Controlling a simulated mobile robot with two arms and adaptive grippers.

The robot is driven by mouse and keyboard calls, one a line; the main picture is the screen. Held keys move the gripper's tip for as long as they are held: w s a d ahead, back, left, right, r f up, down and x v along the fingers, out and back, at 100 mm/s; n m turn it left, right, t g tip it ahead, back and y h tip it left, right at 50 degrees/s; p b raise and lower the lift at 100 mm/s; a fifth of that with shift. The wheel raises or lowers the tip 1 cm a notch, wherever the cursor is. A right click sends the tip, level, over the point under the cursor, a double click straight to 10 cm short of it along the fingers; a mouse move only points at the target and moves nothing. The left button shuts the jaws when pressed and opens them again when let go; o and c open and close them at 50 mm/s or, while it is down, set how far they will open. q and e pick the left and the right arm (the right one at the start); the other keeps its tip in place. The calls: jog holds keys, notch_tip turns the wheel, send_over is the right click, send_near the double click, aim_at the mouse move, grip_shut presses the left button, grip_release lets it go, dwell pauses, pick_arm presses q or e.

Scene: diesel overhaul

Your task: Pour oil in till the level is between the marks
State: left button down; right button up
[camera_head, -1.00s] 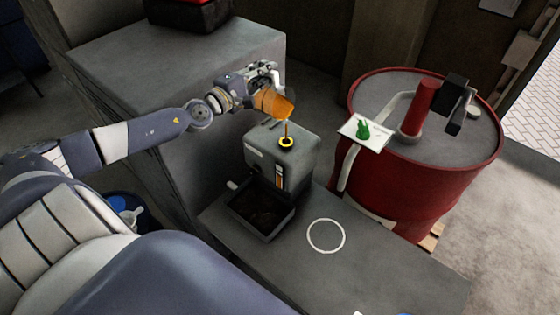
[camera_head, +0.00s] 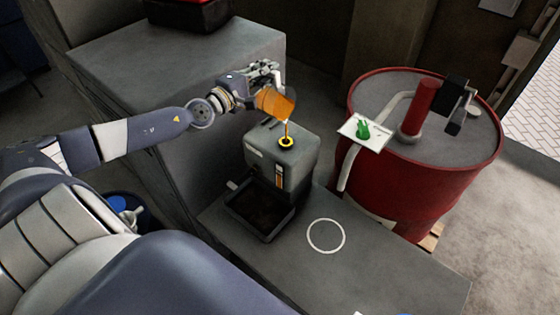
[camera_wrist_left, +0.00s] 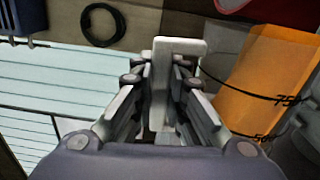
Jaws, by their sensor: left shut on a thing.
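My left gripper (camera_head: 262,78) is shut on the pale handle (camera_wrist_left: 178,50) of a measuring jug (camera_head: 275,103) holding orange oil. The jug is tipped over the grey engine block (camera_head: 300,152). A thin stream of oil (camera_head: 288,128) runs from its lip down to the yellow-ringed filler opening (camera_head: 286,142) on top of the block. In the left wrist view the jug's orange side (camera_wrist_left: 262,75) shows dark graduation marks. A narrow sight gauge (camera_head: 279,176) on the block's front shows orange; its level against any marks is too small to read. My right gripper is not in view.
A dark open tray (camera_head: 262,234) sits at the block's foot. A white circle (camera_head: 326,236) marks bare bench to its right. A red drum (camera_head: 408,185) with a pump and a green-symbol card (camera_head: 363,130) stands at right. A grey cabinet (camera_head: 130,65) stands behind my arm.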

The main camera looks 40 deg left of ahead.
pick_arm(q)
jog(key=shift+r, duration=0.15)
jog(key=a+f+n+b, duration=0.2)
jog(key=b, duration=0.4)
jog(key=shift+w+a+f, duration=0.1)
jog(key=shift+a+f, duration=0.15)
jog(key=shift+a, duration=0.1)
jog(key=shift+a+n+b, duration=0.3)
jog(key=shift+n+b, duration=0.1)
jog(key=shift+b, duration=0.35)
jog(key=shift+r, duration=0.2)
jog(key=a+r+p, duration=0.3)
jog(key=r+p, duration=0.3)
jog(key=r, duration=0.6)
jog(key=shift+w+p, duration=0.15)
jog(key=shift+p, duration=0.15)
